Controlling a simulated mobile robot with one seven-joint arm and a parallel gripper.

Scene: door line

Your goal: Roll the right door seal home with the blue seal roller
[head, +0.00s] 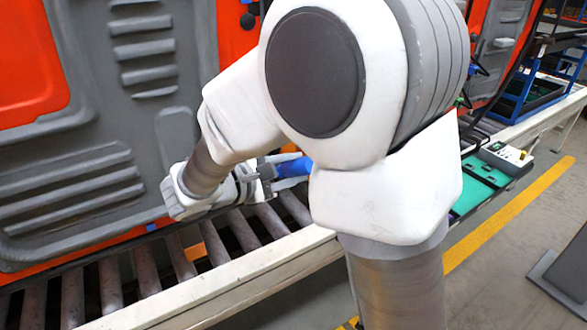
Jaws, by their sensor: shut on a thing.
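My gripper (278,172) is low in the middle of the head view, close to the lower right edge of the large grey and red-orange door (75,190), above the conveyor rollers. It is shut on the blue seal roller (292,167). Only the roller's blue part shows between the fingers; its far end is hidden behind my arm. My arm fills the middle of the view and covers the space right of this door. Another grey and red door (500,38) stands at the upper right, partly cut off. I cannot make out the right door seal.
A conveyor with metal rollers (105,285) and a pale side rail (240,278) runs under the doors. A green tray (478,180) sits beside the line at right. A blue rack (530,90) stands farther back.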

